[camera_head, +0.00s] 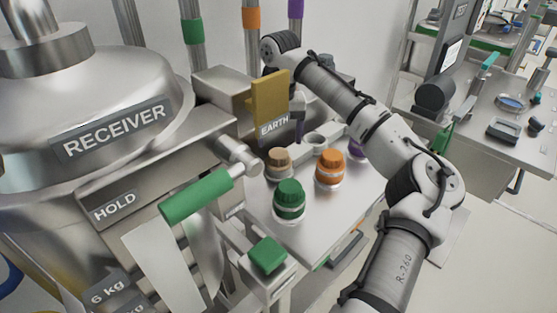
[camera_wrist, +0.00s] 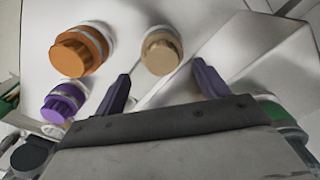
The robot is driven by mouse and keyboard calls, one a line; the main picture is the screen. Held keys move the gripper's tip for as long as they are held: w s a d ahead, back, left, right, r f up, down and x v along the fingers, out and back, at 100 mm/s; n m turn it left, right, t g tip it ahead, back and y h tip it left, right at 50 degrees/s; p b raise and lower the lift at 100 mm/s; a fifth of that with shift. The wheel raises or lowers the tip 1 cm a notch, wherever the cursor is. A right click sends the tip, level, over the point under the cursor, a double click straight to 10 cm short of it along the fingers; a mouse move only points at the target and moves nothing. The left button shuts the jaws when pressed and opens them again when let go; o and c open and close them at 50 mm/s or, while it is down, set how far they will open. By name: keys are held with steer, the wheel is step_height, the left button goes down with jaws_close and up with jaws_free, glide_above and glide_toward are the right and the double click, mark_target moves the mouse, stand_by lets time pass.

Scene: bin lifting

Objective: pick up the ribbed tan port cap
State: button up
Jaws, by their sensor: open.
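The ribbed tan port cap (camera_head: 279,158) sits on a port on the pale panel, behind the green cap and left of the orange cap. In the wrist view the tan cap (camera_wrist: 160,55) lies just beyond my fingertips, near the line midway between them. My gripper (camera_wrist: 158,82) is open and empty, its two dark fingers apart and not touching the cap. In the head view my gripper (camera_head: 298,128) is partly hidden by my arm, above and behind the caps.
The orange cap (camera_head: 330,163), green cap (camera_head: 289,194) and purple cap (camera_wrist: 63,102) stand close around. A yellow plate (camera_head: 270,97) above an EARTH label stands behind the tan cap. A green-handled lever (camera_head: 197,197) and the large RECEIVER vessel (camera_head: 95,95) are to the left.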

mark_target(279, 154)
steer(key=shift+a+f+p, duration=0.15)
steer(key=shift+f+p, duration=0.55)
steer(key=shift+f, duration=1.95)
steer(key=c, duration=1.2)
steer(key=shift+c, duration=0.2)
steer(key=shift+r, duration=0.1)
step_height(279, 154, up, 20)
steer(key=shift+b, duration=0.3)
steer(key=shift+w, duration=0.1)
